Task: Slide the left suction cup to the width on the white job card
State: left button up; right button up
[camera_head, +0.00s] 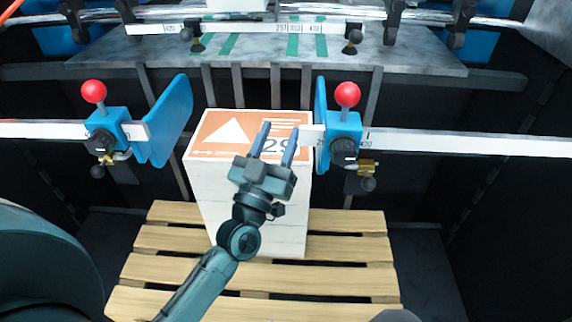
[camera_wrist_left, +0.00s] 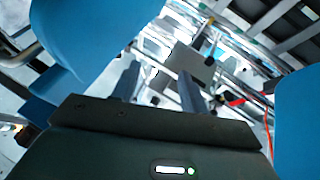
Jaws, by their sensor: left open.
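At the back in the head view, the left suction cup (camera_head: 197,45) is a small black cup with a knob, hanging on a white scale bar (camera_head: 262,27) near its 420 mark at the left end. The right suction cup (camera_head: 352,46) hangs near the right end, by marks 297, 350 and 420. My left gripper (camera_head: 277,135) is open and empty over this card, well short of the cups. Its fingers show in the wrist view (camera_wrist_left: 160,85).
Two blue side guides (camera_head: 172,122) (camera_head: 322,110) with red knobs stand left and right of the box on white bars, flanking my left gripper. A wooden pallet (camera_head: 350,252) lies below. A grey plate (camera_head: 400,58) lies under the scale bar.

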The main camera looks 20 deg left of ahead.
pick_arm(q)
notch_tip(320, 180, down, 6)
jog(key=s+d+m+g+h, duration=0.1)
jog(key=d+m+g+h, duration=0.1)
jog(key=shift+s+d+g+p, duration=0.15)
jog(key=shift+s+g+p, duration=0.2)
jog(key=shift+g, duration=0.05)
pick_arm(e)
jog(key=shift+r, duration=0.45)
pick_arm(q)
jog(key=shift+o, duration=0.2)
jog(key=shift+r+h, duration=0.15)
jog(key=shift+h, duration=0.15)
